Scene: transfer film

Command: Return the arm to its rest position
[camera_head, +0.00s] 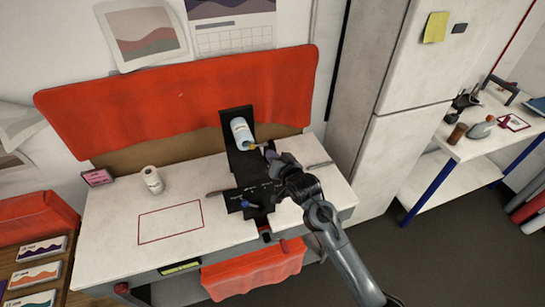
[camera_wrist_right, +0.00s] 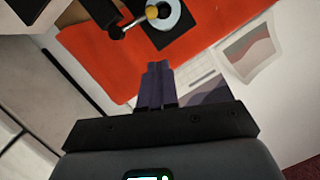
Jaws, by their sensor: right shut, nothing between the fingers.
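My right arm reaches in from the lower right over the white workbench (camera_head: 105,240). My right gripper (camera_head: 268,152) is in front of the black stand on the bench. In the right wrist view its two fingers (camera_wrist_right: 156,85) are pressed together with nothing between them. A pale blue and white roll (camera_head: 240,131) sits on the upright part of the black stand (camera_head: 243,165), with a yellow tip at its end. The roll also shows at the top of the wrist view (camera_wrist_right: 172,20), apart from the fingers. My left gripper is not in view.
An orange cloth (camera_head: 170,100) hangs behind the bench. A tall white cabinet (camera_head: 390,120) stands to the right, with a second table (camera_head: 478,140) beyond it. The bench's left half is mostly clear.

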